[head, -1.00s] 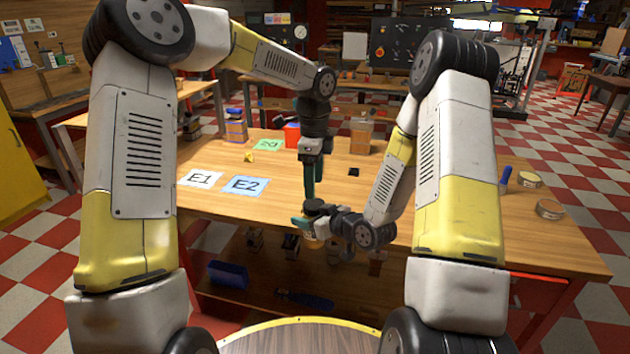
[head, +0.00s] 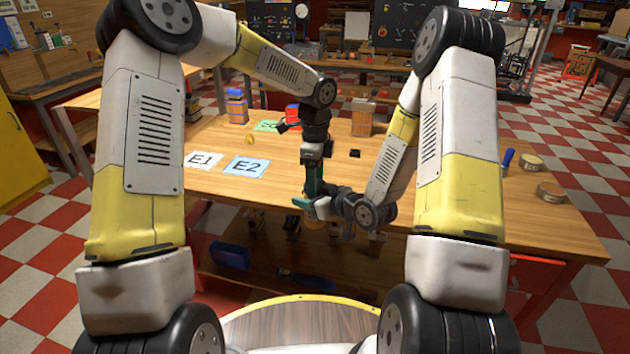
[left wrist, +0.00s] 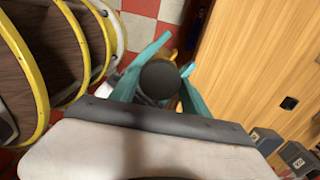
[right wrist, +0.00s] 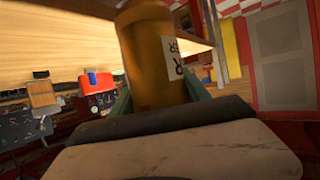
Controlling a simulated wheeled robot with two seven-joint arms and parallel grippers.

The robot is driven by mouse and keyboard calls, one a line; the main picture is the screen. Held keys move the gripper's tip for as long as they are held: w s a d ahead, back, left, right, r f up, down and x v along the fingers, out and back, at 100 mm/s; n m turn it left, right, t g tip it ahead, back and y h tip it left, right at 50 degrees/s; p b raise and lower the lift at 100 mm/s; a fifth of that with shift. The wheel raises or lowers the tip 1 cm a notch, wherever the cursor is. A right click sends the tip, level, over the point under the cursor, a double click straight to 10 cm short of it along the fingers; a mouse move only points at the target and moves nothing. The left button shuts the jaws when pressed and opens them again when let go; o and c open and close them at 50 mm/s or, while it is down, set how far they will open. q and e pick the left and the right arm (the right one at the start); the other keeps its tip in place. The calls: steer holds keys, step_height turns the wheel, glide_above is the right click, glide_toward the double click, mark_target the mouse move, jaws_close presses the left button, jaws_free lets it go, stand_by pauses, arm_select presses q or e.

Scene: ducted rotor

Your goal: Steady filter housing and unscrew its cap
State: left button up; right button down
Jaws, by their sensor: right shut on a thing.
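The filter housing is an amber cylinder with a pale label, large in the right wrist view (right wrist: 150,65). My right gripper (head: 308,204) is shut on it from the side, beyond the table's front edge. Only a small orange part of the housing (head: 315,226) shows below that gripper in the head view. The cap (left wrist: 158,79) is a dark round disc seen from above in the left wrist view. My left gripper (head: 312,192) points down over it, its teal fingers spread on either side of the cap. Whether they touch it is unclear.
The wooden table (head: 440,210) has free room in its middle. Cards E1 (head: 200,160) and E2 (head: 246,166) lie at the left. A blue-handled tool (head: 507,160) and round tins (head: 551,191) are at the right. A shelf is below.

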arm_select(q)
steer(key=o, duration=1.3)
step_height(320, 180, up, 4)
steer(key=shift+r, duration=0.4)
steer(key=c, duration=0.3)
step_height(320, 180, up, 3)
steer(key=shift+r, duration=0.1)
steer(key=shift+f, duration=4)
steer(key=c, duration=1.3)
steer(key=o, duration=1.6)
